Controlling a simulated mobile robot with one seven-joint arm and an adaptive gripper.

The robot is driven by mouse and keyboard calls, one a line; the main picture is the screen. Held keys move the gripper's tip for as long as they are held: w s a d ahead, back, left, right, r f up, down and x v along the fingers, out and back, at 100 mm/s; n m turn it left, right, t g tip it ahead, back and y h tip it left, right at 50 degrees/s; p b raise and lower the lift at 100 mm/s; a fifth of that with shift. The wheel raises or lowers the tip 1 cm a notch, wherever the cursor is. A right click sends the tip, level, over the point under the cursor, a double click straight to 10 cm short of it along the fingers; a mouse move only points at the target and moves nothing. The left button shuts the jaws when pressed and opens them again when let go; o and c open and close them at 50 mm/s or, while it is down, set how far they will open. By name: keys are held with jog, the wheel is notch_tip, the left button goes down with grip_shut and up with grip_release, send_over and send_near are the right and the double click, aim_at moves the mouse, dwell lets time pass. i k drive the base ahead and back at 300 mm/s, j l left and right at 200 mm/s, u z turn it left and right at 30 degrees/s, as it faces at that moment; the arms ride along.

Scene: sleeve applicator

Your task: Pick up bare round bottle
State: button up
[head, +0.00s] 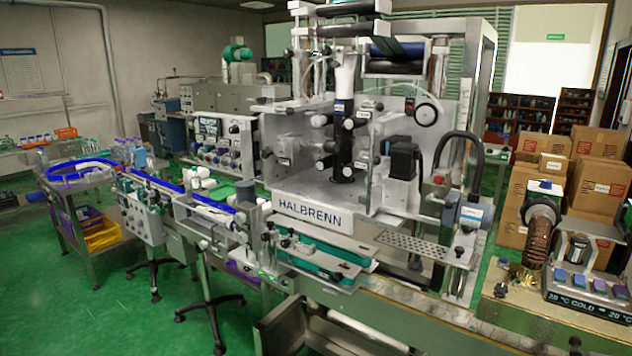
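Several small white rounded pieces (208,184), which may be bottles, sit by the conveyor left of the HALBRENN machine. They are too small to tell whether any is a bare round bottle. A group of small pale containers (121,150) stands behind the blue-rimmed round table at the left; their shape is also unclear. My gripper is not in view, so its place relative to these things cannot be told.
The HALBRENN machine (312,213) fills the middle. A blue-railed conveyor (181,187) runs to its left. Cardboard boxes (597,178) are stacked at right, behind a bench holding a brown ribbed cylinder (541,234) and a temperature display (590,305). Green floor (90,310) is clear at lower left.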

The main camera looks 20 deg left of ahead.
aim_at(196, 180)
jog(key=u, duration=1.6)
jog(key=i+j+u, duration=0.2)
jog(key=i, duration=0.25)
jog(key=i+j+u, duration=0.2)
jog(key=i, duration=0.25)
jog(key=i+u, duration=0.15)
jog(key=i, duration=0.3)
jog(key=i+u, duration=0.2)
jog(key=i, duration=1)
jog(key=i+u, duration=0.1)
jog(key=i, duration=1.05)
jog(key=i+z, duration=0.35)
jog(key=i, duration=0.15)
jog(key=i+j+z, duration=0.15)
jog(key=i+z, duration=0.15)
jog(key=i, duration=0.2)
jog(key=i+z, duration=0.15)
jog(key=z, duration=0.25)
jog(key=i+z, duration=0.15)
jog(key=z, duration=0.25)
jog(key=i+j+z, duration=0.1)
jog(key=z, duration=0.25)
jog(key=i, duration=0.05)
